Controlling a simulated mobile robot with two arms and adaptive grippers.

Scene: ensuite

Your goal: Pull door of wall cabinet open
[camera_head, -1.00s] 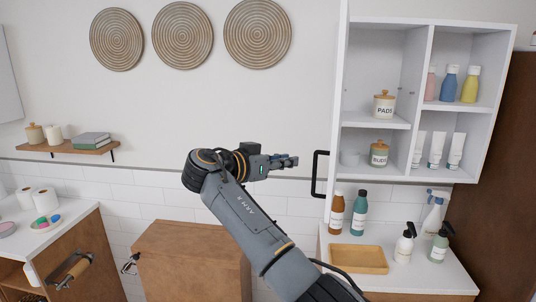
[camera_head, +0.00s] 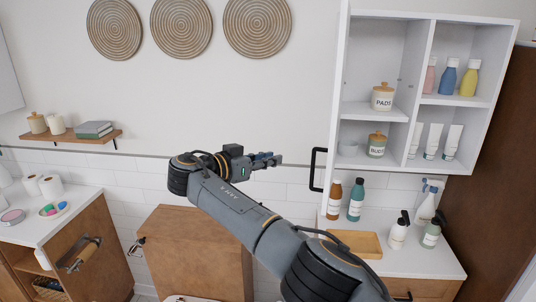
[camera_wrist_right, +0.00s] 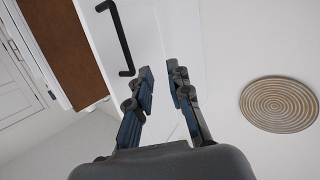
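The white wall cabinet (camera_head: 428,106) hangs at the upper right, its shelves visible. Its white door (camera_head: 336,110) stands swung out at the cabinet's left side, seen almost edge-on. The door's black bar handle (camera_head: 315,169) sticks out to the left near its lower end. It also shows in the wrist view (camera_wrist_right: 122,38). My right gripper (camera_head: 276,159) is left of the handle in the picture, apart from it. In the wrist view its fingers (camera_wrist_right: 161,78) are parted with nothing between them. My left gripper is not in view.
Jars and bottles stand on the cabinet shelves. Below, a counter (camera_head: 425,262) holds a wooden tray (camera_head: 357,243) and several bottles. A small shelf (camera_head: 72,137) and round wall discs (camera_head: 257,27) are to the left. A tall brown panel (camera_head: 497,165) borders the right.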

